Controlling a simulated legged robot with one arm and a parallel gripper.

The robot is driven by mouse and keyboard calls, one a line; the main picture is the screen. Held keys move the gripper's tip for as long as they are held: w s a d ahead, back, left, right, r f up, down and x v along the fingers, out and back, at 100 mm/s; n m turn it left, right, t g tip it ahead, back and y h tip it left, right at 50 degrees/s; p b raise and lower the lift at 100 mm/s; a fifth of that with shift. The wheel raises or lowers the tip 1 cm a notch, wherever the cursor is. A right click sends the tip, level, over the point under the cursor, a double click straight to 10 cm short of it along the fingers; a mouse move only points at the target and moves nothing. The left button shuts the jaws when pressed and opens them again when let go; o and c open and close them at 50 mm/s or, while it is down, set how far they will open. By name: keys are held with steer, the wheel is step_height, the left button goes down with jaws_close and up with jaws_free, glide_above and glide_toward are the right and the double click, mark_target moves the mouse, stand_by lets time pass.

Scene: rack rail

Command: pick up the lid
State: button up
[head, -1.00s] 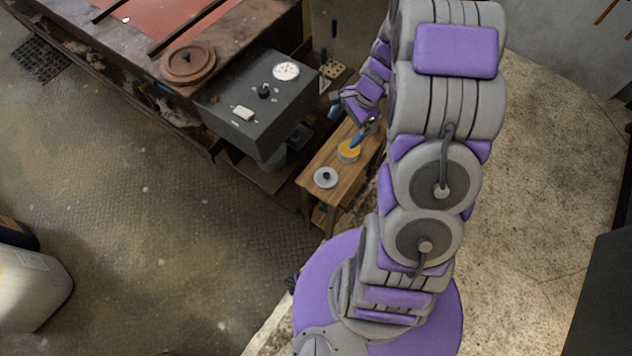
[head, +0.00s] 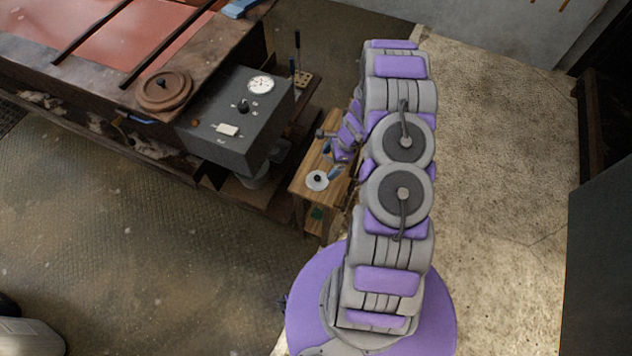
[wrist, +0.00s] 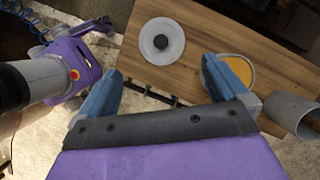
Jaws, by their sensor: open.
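The lid (head: 317,180), a light grey disc with a dark centre knob, lies flat near the front end of a small wooden table. It also shows in the wrist view (wrist: 162,41), just ahead of the gap between the fingers. My gripper (wrist: 160,66) is open, with blue fingers spread apart and nothing between them. In the head view my gripper (head: 330,160) is close to the lid; I cannot tell its exact height above the table.
A round container with yellow contents (wrist: 240,68) is beside the right finger. A grey metal cylinder (wrist: 291,114) stands at right. The wooden table (head: 325,205) adjoins a dark control box (head: 235,112) with a dial. Open floor (head: 150,240) lies left.

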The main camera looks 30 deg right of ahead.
mark_target(319, 177)
steer(key=x, duration=0.3)
steer(key=b+x, duration=0.1)
steer(key=x, duration=0.3)
steer(key=b+x, duration=0.1)
steer(key=x, duration=0.3)
steer(key=shift+d+f, duration=0.25)
steer(key=c, duration=0.7)
steer(key=shift+r, duration=0.15)
steer(key=shift+c, duration=0.2)
